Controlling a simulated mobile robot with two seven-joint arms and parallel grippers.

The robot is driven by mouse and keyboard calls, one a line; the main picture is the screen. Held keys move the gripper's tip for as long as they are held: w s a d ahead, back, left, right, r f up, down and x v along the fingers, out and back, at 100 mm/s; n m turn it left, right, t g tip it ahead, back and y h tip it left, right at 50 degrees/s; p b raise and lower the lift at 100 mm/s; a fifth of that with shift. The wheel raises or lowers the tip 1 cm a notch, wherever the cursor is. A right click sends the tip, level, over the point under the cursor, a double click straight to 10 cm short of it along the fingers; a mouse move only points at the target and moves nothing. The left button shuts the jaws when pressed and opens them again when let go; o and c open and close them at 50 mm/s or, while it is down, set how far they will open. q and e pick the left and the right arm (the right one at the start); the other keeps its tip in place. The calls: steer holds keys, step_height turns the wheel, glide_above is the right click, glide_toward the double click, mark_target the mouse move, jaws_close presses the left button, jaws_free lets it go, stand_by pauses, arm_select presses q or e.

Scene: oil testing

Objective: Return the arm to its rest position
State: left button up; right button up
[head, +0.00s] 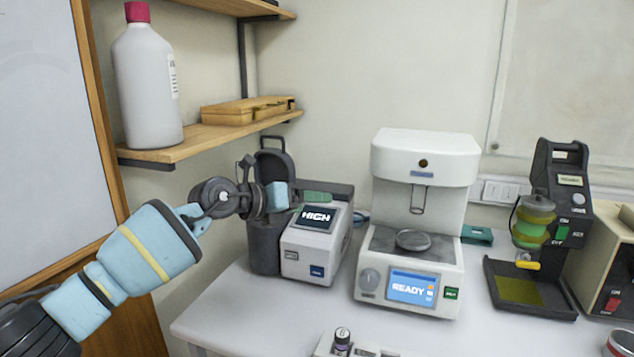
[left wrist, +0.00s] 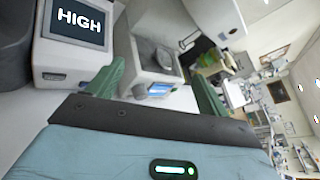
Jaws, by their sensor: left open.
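My left arm comes in from the left in the head view, blue with a yellow band and dark joints. Its gripper (head: 316,197) is over the back of the grey and white device with the "HIGH" screen (head: 316,218). In the left wrist view the two green fingers of the gripper (left wrist: 157,88) stand wide apart, with nothing held between them. The "HIGH" screen (left wrist: 80,22) is beside the left finger there. The white machine's tray area (left wrist: 157,57) shows beyond the gap. My right gripper is not in view.
A white machine with a "READY" screen (head: 411,288) stands on the white table (head: 235,312). A black device (head: 560,215) is at the right. A wooden shelf (head: 205,138) holds a large red-capped bottle (head: 146,85) and a yellow case (head: 230,112). A small vial (head: 342,340) is in front.

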arm_select(q)
steer(key=s+d+f+n+t+h, duration=0.3)
steer(key=s+f+n+t+h, duration=0.25)
steer(key=n, duration=0.45)
steer(key=s+a+f+n+g+y, duration=0.1)
steer(key=s+a+f+n+y, duration=0.85)
steer(key=f+n, duration=0.3)
steer(key=s+a+f+n+y, duration=0.85)
steer(key=s+f+n, duration=0.2)
steer(key=f, duration=0.35)
steer(key=s+a+f+n+g, duration=0.2)
steer(key=s+f+g, duration=0.15)
steer(key=s, duration=0.75)
steer(key=s+a+f+n+g, duration=0.2)
steer(key=s+g, duration=0.3)
steer(key=s, duration=0.5)
steer(key=s+a+f+n+g, duration=0.1)
steer(key=s+a+f+g, duration=0.2)
steer(key=s, duration=0.8)
steer(key=w+d+f+t+h, duration=0.2)
steer(key=w+d+f+t, duration=0.2)
steer(key=f, duration=0.5)
steer(key=w+t, duration=0.2)
steer(key=t, duration=0.1)
steer(key=shift+w+d+f+h, duration=0.15)
steer(key=shift+d+h, duration=0.05)
steer(key=shift+h, duration=0.15)
